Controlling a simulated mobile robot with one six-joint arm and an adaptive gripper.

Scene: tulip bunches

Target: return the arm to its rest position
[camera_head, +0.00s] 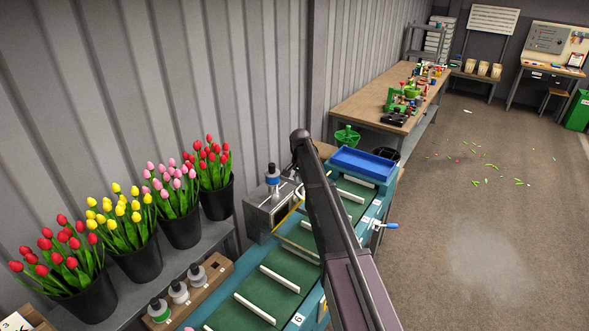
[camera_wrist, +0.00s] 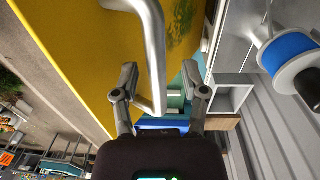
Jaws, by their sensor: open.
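My gripper (camera_wrist: 163,85) shows in the wrist view with its two fingers spread apart. I see nothing held between them. A curved grey metal bar and a yellow panel (camera_wrist: 70,45) lie close in front of it. In the head view my arm reaches up over the green conveyor (camera_head: 277,278), and my gripper is hidden behind it. The conveyor has white dividers across its belt and a blue tray (camera_head: 362,163) at its far end.
Black buckets of tulips (camera_head: 84,297) stand on a grey shelf at the left. A grey machine with a blue spool (camera_head: 272,178) stands beside the conveyor. A wooden workbench (camera_head: 365,98) with tools is behind. The floor (camera_head: 480,235) at right is mostly open, with scattered green clippings.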

